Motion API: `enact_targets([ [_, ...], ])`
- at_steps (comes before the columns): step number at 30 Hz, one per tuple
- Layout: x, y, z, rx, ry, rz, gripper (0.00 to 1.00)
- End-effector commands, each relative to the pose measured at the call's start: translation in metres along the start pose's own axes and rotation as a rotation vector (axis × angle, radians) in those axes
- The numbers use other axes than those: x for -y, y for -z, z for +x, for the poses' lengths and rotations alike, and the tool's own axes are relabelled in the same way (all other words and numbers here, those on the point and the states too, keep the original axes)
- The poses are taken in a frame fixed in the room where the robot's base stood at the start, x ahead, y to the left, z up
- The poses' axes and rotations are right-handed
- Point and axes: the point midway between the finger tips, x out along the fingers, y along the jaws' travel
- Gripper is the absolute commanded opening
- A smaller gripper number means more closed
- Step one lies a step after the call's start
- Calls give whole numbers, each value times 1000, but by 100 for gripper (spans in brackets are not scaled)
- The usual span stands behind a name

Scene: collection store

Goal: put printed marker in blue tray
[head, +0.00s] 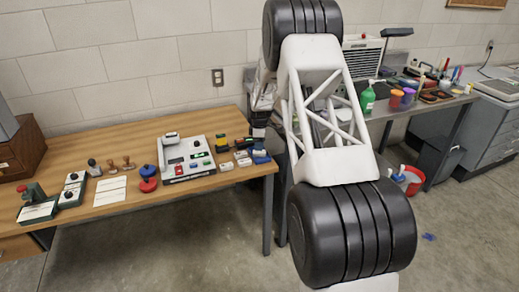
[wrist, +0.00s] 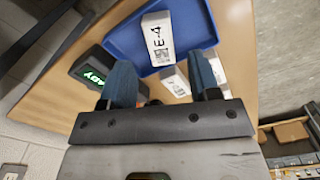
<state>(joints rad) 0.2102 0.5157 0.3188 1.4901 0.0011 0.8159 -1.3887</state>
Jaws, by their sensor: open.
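The blue tray (wrist: 126,42) lies on the wooden table in the wrist view. A white block printed "E-4" with a square code (wrist: 158,38) appears on the tray. A second white printed block (wrist: 176,82) shows partly between and beyond my fingers; its lower part is hidden. I cannot tell which block is the printed marker. My gripper (wrist: 161,72) is open, with its two blue fingers apart and nothing visibly clamped. In the head view, small blue and white items (head: 259,157) sit at the table's right end, too small to tell apart.
A dark box with a green "READY" display (wrist: 90,74) stands beside my left finger in the wrist view. In the head view, a pale device panel (head: 187,160) and several coloured pieces crowd the table (head: 130,215).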

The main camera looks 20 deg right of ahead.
Motion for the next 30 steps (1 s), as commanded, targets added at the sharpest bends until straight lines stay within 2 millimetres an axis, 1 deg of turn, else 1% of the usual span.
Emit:
enact_targets([
  [1,0,0,-9,0,-2,0,56],
  [6,0,0,-37,0,-1,0,56],
  [12,0,0,-63,0,0,0,56],
  [15,0,0,-72,0,0,0,56],
  [20,0,0,-79,0,1,0,56],
  [30,0,0,-80,0,1,0,56],
])
